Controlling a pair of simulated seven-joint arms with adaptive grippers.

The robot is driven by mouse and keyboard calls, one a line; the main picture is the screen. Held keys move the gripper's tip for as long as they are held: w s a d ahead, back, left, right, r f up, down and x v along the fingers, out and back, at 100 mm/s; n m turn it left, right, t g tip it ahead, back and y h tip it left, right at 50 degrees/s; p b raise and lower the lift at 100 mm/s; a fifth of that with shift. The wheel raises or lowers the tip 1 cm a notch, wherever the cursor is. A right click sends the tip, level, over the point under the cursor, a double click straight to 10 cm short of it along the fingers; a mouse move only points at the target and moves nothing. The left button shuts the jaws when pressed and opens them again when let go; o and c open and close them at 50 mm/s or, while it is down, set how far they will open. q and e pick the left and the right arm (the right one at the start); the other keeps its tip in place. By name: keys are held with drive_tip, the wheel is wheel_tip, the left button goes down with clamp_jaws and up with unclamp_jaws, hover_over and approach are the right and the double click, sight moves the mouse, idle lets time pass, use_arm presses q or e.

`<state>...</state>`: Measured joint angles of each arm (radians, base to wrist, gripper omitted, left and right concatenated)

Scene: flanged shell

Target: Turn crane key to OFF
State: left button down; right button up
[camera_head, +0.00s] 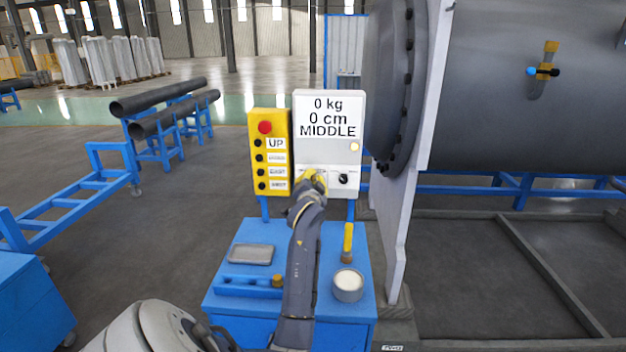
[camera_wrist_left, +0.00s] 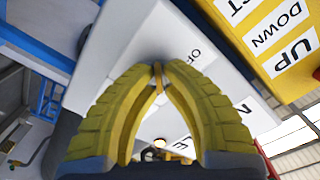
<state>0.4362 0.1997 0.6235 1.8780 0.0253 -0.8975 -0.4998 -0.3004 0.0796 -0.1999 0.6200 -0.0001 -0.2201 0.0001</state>
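The white crane panel (camera_head: 327,150) reads "0 kg", "0 cm" and "MIDDLE", with a lit yellow lamp and a black knob (camera_head: 343,178) low on its right. My left gripper (camera_head: 313,178) is at the panel's lower left part. In the left wrist view its yellow fingers (camera_wrist_left: 158,68) come together on a thin brass-coloured piece, which looks like the crane key (camera_wrist_left: 158,84). An "OF" label, partly cut off, shows just right of the fingertips. The fingers hide most of the key, so its exact angle is unclear. My right gripper is not in view.
The yellow button box (camera_head: 269,151) with a red button stands left of the panel. Below is a blue cart (camera_head: 240,300) with a grey tray, a yellow-handled brush (camera_head: 348,241) and a tin (camera_head: 348,285). A large flanged shell (camera_head: 480,90) stands close on the right.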

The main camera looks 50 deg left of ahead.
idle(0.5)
use_arm(q)
drive_tip(key=n, duration=0.4)
drive_tip(key=shift+s+r+n, duration=0.1)
drive_tip(key=shift+n, duration=0.3)
drive_tip(key=n, duration=0.4)
drive_tip(key=shift+s+a+n, duration=0.1)
drive_tip(key=shift+a+n, duration=0.05)
drive_tip(key=shift+n, duration=0.15)
drive_tip(key=n, duration=0.4)
drive_tip(key=shift+a, duration=0.1)
drive_tip(key=shift+s+a+n, duration=0.1)
drive_tip(key=shift+s+n, duration=0.05)
drive_tip(key=shift+n, duration=1.95)
drive_tip(key=c, duration=1.6)
unclamp_jaws()
drive_tip(key=v, duration=1.2)
